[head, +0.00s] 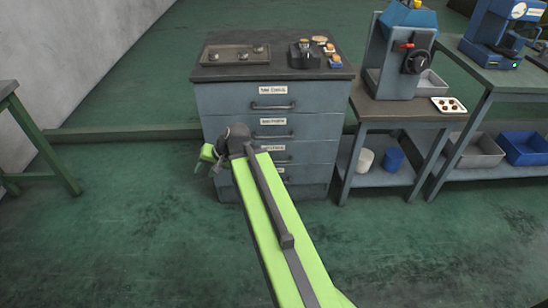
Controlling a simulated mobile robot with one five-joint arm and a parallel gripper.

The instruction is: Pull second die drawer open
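A grey-blue drawer cabinet (225,101) with a dark top stands ahead, its drawers stacked and all looking shut. The second drawer from the top (310,127) has a white label and a dark bar handle (273,136). The top drawer (320,98) has a similar handle and label. My green arm reaches from the lower right toward the cabinet. My gripper (212,158) is at its far end, in front of the lower left of the cabinet, left of and below the second drawer's handle. It is small and partly hidden by the wrist, so its opening is unclear. The arm covers part of the lower drawers.
A tray with small round parts (212,60) and a dark block (305,59) lie on the cabinet top. A bench with a blue machine (393,60) stands close at the right. A green table (10,90) is at the far left. Floor before the cabinet is clear.

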